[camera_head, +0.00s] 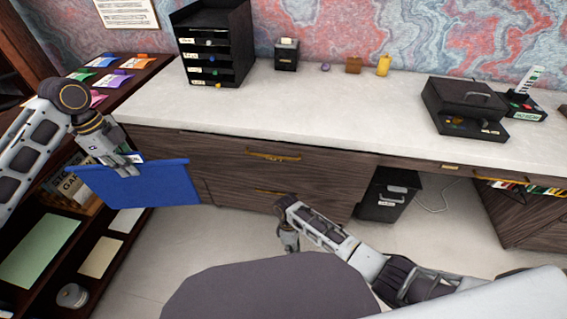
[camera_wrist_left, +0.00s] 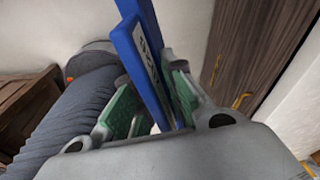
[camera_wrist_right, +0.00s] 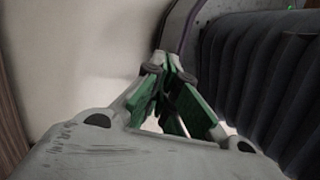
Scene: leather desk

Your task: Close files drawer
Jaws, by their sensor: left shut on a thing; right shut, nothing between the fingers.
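My left gripper (camera_head: 130,166) is shut on a blue folder (camera_head: 140,184) and holds it up in front of the desk's left end. The folder, with a white label, also shows between the fingers in the left wrist view (camera_wrist_left: 140,62). My right gripper (camera_head: 289,243) is shut and empty, low in front of the desk's lower drawer. It also shows in the right wrist view (camera_wrist_right: 172,85). A row of coloured files (camera_head: 525,187) shows under the desktop at the far right. I cannot tell how far the drawer there is out. Two wooden fronts (camera_head: 230,150) with brass handles look shut.
A black file cabinet (camera_head: 385,196) stands under the desk. A dark shelf unit (camera_head: 107,240) with coloured paper stands at left. A black organiser (camera_head: 213,45) and a black box (camera_head: 462,105) stand on the pale desktop (camera_head: 330,105). Bare floor lies before the desk.

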